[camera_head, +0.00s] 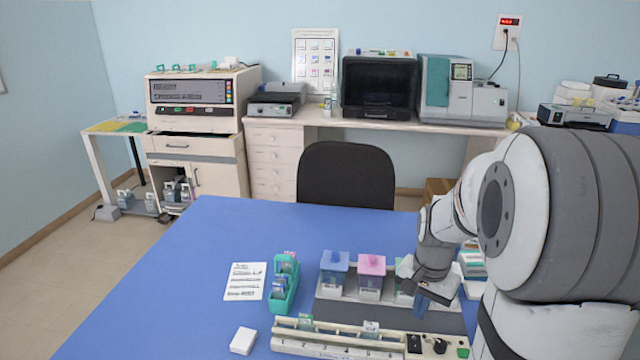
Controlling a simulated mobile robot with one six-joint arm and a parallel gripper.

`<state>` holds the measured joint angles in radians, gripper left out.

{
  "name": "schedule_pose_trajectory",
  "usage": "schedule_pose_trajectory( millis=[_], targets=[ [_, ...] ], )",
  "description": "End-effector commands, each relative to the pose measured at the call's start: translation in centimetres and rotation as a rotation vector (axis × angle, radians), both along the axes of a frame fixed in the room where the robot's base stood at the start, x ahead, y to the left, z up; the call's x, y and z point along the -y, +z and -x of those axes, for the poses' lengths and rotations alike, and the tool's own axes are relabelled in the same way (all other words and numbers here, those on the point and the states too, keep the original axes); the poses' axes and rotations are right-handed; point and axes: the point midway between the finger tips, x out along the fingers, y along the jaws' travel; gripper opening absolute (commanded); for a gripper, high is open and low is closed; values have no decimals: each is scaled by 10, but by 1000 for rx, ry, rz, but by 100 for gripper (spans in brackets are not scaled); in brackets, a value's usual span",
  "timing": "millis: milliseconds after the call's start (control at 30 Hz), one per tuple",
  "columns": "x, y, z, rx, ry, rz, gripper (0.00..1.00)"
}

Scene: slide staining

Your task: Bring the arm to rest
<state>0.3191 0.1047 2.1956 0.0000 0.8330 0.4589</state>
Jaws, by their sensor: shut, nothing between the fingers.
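My arm comes in from the right side of the head view. My gripper (424,301) points down and left above the right part of the staining station. It is shut, and I see nothing held in it. Under and behind it stands a row of staining jars, with a blue-lidded jar (335,268) and a pink-lidded jar (371,273) in plain view. The jars farther right are partly hidden by my gripper and arm. Whether the gripper touches anything below it, I cannot tell.
A cream slide rack (330,346) with a control panel lies at the table's front. The blue table's (180,290) left part is clear. A black chair (346,174) stands behind.

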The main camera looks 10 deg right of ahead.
Motion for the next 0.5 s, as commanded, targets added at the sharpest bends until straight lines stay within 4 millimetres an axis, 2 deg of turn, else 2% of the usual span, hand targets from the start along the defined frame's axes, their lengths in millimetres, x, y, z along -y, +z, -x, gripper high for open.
schedule_pose_trajectory(
  millis=[167, 300, 500],
  targets=[
    [-33, 32, 20, 61, 166, 21, 0],
    [-66, 60, 50, 124, 359, 47, 0],
    [-101, 82, 93, 202, 608, 82, 0]
  ],
)
